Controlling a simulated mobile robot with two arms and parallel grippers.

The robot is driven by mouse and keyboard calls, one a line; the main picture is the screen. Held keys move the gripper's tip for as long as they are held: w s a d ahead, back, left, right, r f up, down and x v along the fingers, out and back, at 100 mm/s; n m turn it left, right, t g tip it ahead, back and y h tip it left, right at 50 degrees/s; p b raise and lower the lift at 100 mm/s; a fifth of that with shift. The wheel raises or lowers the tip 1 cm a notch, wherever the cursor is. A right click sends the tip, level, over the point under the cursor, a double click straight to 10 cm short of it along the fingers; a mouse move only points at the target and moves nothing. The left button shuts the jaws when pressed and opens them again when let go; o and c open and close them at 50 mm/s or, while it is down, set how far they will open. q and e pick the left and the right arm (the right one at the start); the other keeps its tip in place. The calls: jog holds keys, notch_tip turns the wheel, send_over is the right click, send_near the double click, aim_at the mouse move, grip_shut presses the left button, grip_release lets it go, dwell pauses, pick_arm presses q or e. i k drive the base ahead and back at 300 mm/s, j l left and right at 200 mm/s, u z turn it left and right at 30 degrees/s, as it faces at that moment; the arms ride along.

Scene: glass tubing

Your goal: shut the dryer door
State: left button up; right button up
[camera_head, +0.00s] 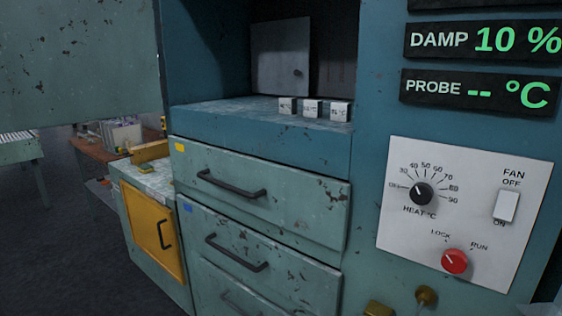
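The dryer is the tall blue-green cabinet (365,120) with a dark open chamber at top centre. A large worn grey-green panel (78,55) stands out to the left of the opening, its right edge by the cabinet's left side. It looks like the dryer door, swung wide open; its top and left edges are out of frame. A smaller grey panel with a knob (280,58) stands inside the chamber at the back. Three small white labelled blocks (312,108) sit in a row on the chamber's front ledge. Neither gripper shows.
Drawers with dark handles (232,185) lie below the chamber. The control plate (465,205) has a heat knob, fan switch and red lock/run knob (454,262). Displays (482,40) are above it. A yellow-fronted cabinet (150,235) and a brown table (100,148) stand left. Dark floor lies at lower left.

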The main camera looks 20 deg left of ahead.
aim_at(62, 62)
jog(key=j+z, duration=0.1)
jog(key=j, duration=0.95)
jog(key=k+j+z, duration=0.15)
jog(key=j, duration=0.95)
jog(key=k+j+z, duration=0.15)
jog(key=j, duration=0.9)
jog(key=j+z, duration=0.1)
jog(key=j, duration=0.3)
jog(key=k+j+z, duration=0.1)
jog(key=j, duration=0.35)
jog(key=k+j+z, duration=0.1)
jog(key=j, duration=0.3)
jog(key=k+j+z, duration=0.1)
jog(key=j, duration=0.3)
jog(key=k+j, duration=0.1)
jog(key=j, duration=0.3)
jog(key=k+j+z, duration=0.15)
jog(key=j, duration=0.25)
jog(key=k+j+z, duration=0.1)
jog(key=j, duration=1)
jog(key=i+z, duration=0.05)
